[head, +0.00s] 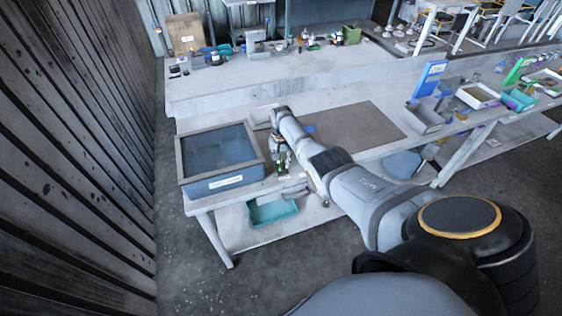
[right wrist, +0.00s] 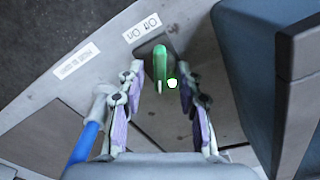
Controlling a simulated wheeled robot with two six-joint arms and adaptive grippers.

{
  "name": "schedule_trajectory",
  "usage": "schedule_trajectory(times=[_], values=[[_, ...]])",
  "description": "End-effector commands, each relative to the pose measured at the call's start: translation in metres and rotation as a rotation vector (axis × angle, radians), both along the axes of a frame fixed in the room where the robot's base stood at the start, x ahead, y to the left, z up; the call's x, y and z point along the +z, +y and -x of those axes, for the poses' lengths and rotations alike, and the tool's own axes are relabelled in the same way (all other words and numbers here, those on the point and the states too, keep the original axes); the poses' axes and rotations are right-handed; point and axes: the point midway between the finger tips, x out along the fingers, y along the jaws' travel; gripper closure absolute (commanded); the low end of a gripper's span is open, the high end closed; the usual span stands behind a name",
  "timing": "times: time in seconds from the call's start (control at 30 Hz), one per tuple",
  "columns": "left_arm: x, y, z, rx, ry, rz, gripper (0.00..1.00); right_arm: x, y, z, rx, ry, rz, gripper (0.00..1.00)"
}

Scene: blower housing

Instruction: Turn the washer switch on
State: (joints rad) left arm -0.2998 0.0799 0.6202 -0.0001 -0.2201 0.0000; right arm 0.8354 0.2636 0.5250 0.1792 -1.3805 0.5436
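The washer is a blue tank with a grey rim (head: 178,164) at the left end of the workbench. The green switch lever (right wrist: 160,62) stands in a dark slot in the right wrist view, beside an On/Off label (right wrist: 142,27). A small white spot with a green edge (right wrist: 172,84) shows near the lever. My right gripper (right wrist: 162,78) is open, with one finger on each side of the lever and a gap to each. In the head view my right gripper (head: 281,162) is beside the tank's right side. My left gripper is not in view.
The tank's wall (right wrist: 243,70) stands close on the right in the right wrist view. A blue rod-like part (right wrist: 86,143) lies at the left. A teal bin (head: 272,212) sits under the bench. A brown mat (head: 360,124) lies on the bench.

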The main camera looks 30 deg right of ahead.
Motion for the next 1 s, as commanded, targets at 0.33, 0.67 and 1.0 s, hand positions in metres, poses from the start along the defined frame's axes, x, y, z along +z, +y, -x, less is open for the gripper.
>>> schedule_trajectory(times=[0.33, 0.67, 1.0], values=[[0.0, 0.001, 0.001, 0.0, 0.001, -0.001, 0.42, 0.013, -0.001, -0.001, 0.001, -0.003, 0.001, 0.65], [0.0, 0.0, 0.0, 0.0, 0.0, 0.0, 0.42, 0.088, -0.001, -0.001, 0.001, -0.004, 0.001, 0.65], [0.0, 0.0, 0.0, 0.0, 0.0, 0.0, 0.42, 0.12, 0.0, 0.0, 0.0, 0.0, 0.0, 0.65]])
